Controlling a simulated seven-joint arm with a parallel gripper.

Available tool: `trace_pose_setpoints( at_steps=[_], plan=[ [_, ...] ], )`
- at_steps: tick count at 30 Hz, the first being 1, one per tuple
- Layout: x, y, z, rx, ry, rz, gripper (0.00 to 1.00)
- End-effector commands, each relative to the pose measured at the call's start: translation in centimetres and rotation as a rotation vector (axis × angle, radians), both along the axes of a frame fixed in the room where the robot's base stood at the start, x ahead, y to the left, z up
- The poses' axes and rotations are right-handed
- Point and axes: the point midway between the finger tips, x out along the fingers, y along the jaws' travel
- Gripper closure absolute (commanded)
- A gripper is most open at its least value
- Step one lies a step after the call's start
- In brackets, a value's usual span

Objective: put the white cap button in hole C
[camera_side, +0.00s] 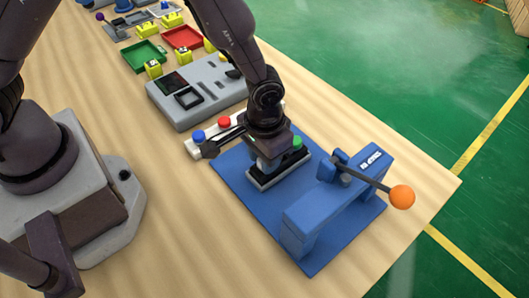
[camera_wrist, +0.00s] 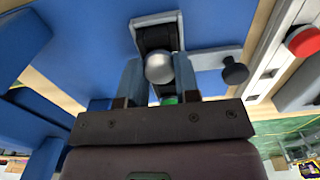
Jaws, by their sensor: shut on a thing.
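My gripper (camera_side: 268,157) points down over a grey block with a black top (camera_side: 278,174) on the blue base plate. In the wrist view my gripper (camera_wrist: 157,82) has its two fingers on either side of the round white cap button (camera_wrist: 158,67), shut on it. The button is over the black strip (camera_wrist: 157,38) of the block; I cannot tell whether it touches it. A green button (camera_side: 297,143) sits at the block's right end and partly shows in the wrist view (camera_wrist: 170,100). The side view hides the white button. Hole C's marking is not legible.
A blue press with an orange-knobbed lever (camera_side: 402,197) stands to the right. A pale rack with a red button (camera_side: 223,122) and a blue button (camera_side: 198,135) lies behind. A black knob (camera_wrist: 235,72) projects beside the block. A grey console (camera_side: 195,93) is farther back.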

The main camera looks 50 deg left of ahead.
Motion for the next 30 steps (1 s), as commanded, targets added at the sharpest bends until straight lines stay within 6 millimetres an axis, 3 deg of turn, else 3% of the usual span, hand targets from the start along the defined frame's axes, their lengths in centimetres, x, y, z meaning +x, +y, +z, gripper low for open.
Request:
trace_pose_setpoints(
  at_steps=[10, 11, 14, 20, 24, 30],
  plan=[
    [0.01, 0.00, -0.14, 0.000, 0.000, 0.000, 0.87],
    [0.01, 0.00, -0.14, 0.000, 0.000, 0.000, 0.66],
    [0.00, 0.00, -0.14, 0.000, 0.000, 0.000, 0.43],
    [0.00, 0.00, -0.14, 0.000, 0.000, 0.000, 0.41],
    [0.00, 0.00, -0.14, 0.000, 0.000, 0.000, 0.11],
    [-0.01, 0.00, -0.14, 0.000, 0.000, 0.000, 0.11]
  ],
)
